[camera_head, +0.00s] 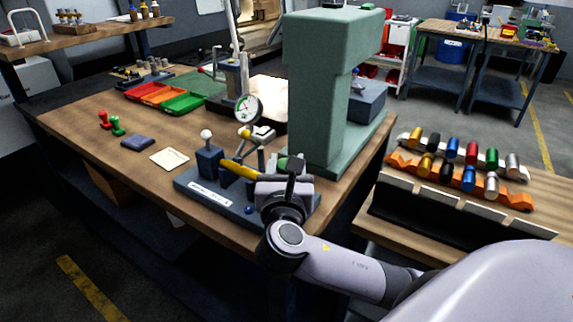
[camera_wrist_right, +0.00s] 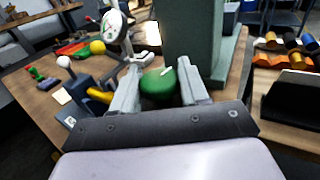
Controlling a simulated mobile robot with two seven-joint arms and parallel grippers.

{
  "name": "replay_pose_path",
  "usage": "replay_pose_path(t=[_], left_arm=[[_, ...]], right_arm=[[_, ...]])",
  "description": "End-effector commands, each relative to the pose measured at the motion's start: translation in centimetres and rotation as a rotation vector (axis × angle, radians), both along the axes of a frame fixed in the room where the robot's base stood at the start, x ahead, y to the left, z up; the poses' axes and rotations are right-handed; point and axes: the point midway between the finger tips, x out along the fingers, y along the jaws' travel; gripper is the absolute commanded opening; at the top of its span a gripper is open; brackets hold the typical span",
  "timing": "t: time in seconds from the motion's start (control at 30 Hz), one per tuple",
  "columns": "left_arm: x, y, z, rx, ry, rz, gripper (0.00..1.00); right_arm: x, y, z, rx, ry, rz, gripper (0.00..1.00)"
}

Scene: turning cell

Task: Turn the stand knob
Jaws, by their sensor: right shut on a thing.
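The stand knob (camera_wrist_right: 157,87) is green and round with a white mark on top. It sits between the two fingers of my right gripper (camera_wrist_right: 159,68) in the wrist view. The gripper is shut on it. In the head view the right gripper (camera_head: 282,178) covers most of the knob, and only some green (camera_head: 291,162) shows behind it. A dial gauge (camera_head: 248,108) with a round white face stands just beyond; it also shows in the wrist view (camera_wrist_right: 115,26). My left gripper is not in view.
A dark fixture (camera_head: 203,190) with a yellow handle (camera_head: 238,169) and a white ball lever (camera_head: 207,134) lies close left of the gripper. A tall green machine column (camera_head: 318,100) rises right behind it. Coloured cylinders (camera_head: 468,180) sit in a rack at right.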

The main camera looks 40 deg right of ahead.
Motion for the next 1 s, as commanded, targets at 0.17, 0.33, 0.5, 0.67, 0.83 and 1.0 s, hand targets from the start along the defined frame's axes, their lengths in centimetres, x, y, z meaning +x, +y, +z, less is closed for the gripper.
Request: replay_pose_path(t=[0.17,0.33,0.5,0.67,0.83,1.0], left_arm=[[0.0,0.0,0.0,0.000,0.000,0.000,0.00],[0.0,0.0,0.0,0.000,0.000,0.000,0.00],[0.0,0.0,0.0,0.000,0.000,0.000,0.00],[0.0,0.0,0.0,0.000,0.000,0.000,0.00],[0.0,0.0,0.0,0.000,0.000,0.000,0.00],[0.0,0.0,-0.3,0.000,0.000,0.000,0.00]], right_arm=[[0.0,0.0,0.1,-0.002,-0.003,-0.011,0.14],[0.0,-0.1,0.1,-0.002,-0.003,-0.012,0.14],[0.0,-0.1,0.1,-0.002,-0.003,-0.011,0.60],[0.0,-0.1,0.1,-0.002,-0.002,-0.011,0.67],[-0.1,0.1,0.0,-0.001,-0.001,-0.010,0.67],[-1.6,1.3,-0.1,0.001,0.001,-0.007,0.67]])
